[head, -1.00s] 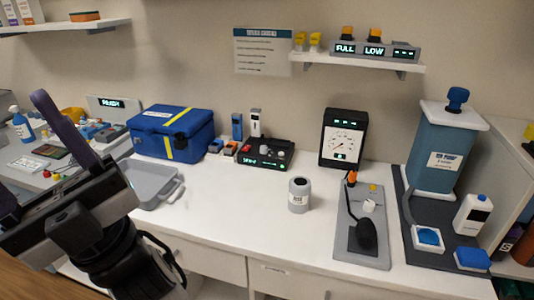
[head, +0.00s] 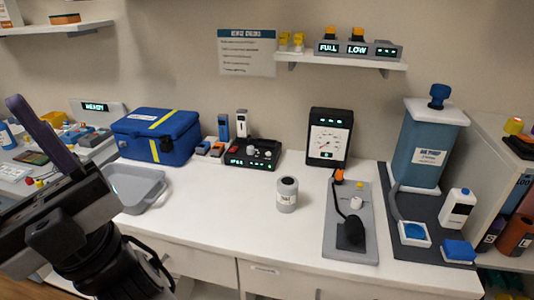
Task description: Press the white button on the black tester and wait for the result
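A low black box (head: 262,162) with a lit green display sits at the back of the white counter, right of the blue case, and looks like the tester. It has a red button at its left and small pale knobs or buttons on top; a whitish one (head: 250,149) is near its middle. The display text is too small to read surely. My gripper (head: 42,135) is at the left edge, well away from the black box, with a long purple finger pointing up and left. Its other finger is not clear, and I see nothing held.
A black upright gauge (head: 329,137) stands right of the box. A grey jar (head: 287,194), a grey board (head: 345,245) with a black pad, and a blue pump tank (head: 425,150) stand further right. A grey tray (head: 135,185) lies left. The counter's front middle is clear.

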